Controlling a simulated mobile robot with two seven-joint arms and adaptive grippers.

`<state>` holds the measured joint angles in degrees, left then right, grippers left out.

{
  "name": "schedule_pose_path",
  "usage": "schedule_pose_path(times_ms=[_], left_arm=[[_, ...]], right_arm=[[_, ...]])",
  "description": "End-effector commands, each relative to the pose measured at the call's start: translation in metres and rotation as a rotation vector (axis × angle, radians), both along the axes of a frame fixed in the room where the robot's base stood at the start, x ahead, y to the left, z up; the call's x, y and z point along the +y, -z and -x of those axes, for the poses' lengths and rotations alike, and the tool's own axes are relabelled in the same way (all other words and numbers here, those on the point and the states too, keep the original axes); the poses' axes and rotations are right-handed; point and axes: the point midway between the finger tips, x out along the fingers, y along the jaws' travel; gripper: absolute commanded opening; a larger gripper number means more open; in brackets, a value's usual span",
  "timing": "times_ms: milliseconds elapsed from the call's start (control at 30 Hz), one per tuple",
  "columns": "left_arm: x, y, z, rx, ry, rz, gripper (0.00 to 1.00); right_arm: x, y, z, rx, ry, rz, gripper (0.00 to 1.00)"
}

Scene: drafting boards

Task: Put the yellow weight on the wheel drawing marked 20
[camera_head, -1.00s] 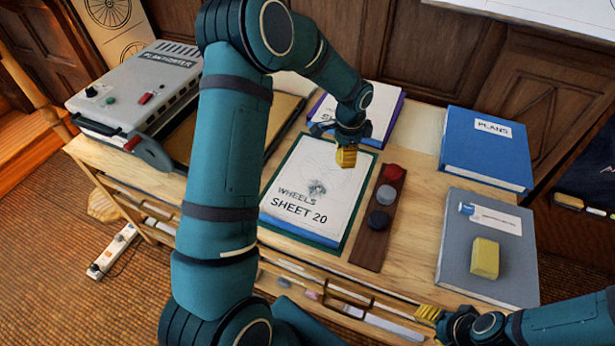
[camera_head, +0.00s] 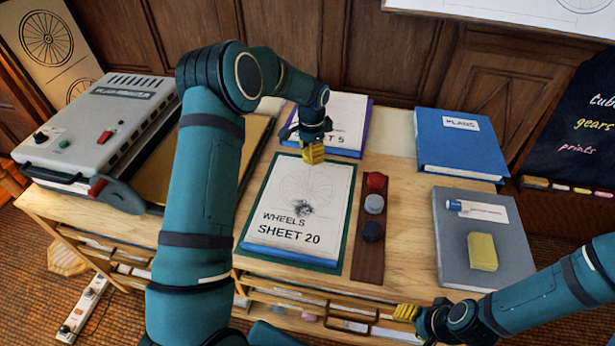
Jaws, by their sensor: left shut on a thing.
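The drawing sheet marked WHEELS SHEET 20 (camera_head: 275,230) lies on a green-edged board on the desk, with a faint wheel drawing and a dark smudge. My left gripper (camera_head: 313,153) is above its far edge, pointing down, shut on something. The yellow weight seems to be what it holds, but it can hardly be told from the yellow fingertips. Any gap to the sheet is hard to judge. My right gripper (camera_head: 404,312) is low at the desk's front edge, its yellow fingertips pointing left; its opening cannot be made out.
Right of the sheet, a brown strip (camera_head: 368,262) holds red, grey and dark blue weights. Another sheet (camera_head: 346,108), marked 5, lies behind. A blue PLANS book (camera_head: 440,150), a grey book (camera_head: 450,250) with a yellow block (camera_head: 482,252), and a grey plotter (camera_head: 85,135) stand around.

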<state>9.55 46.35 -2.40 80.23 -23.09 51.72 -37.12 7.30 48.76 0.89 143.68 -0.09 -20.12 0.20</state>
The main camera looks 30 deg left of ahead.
Motion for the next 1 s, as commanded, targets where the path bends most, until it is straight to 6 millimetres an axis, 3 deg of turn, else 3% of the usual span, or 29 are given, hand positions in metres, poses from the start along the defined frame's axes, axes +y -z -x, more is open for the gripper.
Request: schedule_pose_path(times_ms=[100, 500, 933, 967, 1000], left_arm=[[0.000, 0.023, 0.000, 0.001, 0.000, -0.001, 0.08], [0.000, 0.066, 0.000, 0.000, 0.000, 0.000, 0.08], [0.000, 0.073, 0.000, -0.001, 0.000, 0.000, 0.08], [0.000, 0.074, 0.000, 0.000, 0.000, 0.000, 0.58], [0.000, 0.073, 0.000, 0.000, 0.000, 0.000, 0.72]], right_arm=[[0.000, 0.006, -0.001, -0.002, 0.001, 0.000, 0.47], [0.000, 0.014, -0.003, -0.007, 0.002, 0.001, 0.47], [0.000, 0.016, -0.003, -0.008, 0.002, 0.001, 0.47], [0.000, 0.016, -0.003, -0.008, 0.002, 0.001, 0.47], [0.000, 0.016, -0.003, -0.008, 0.002, 0.001, 0.47]])
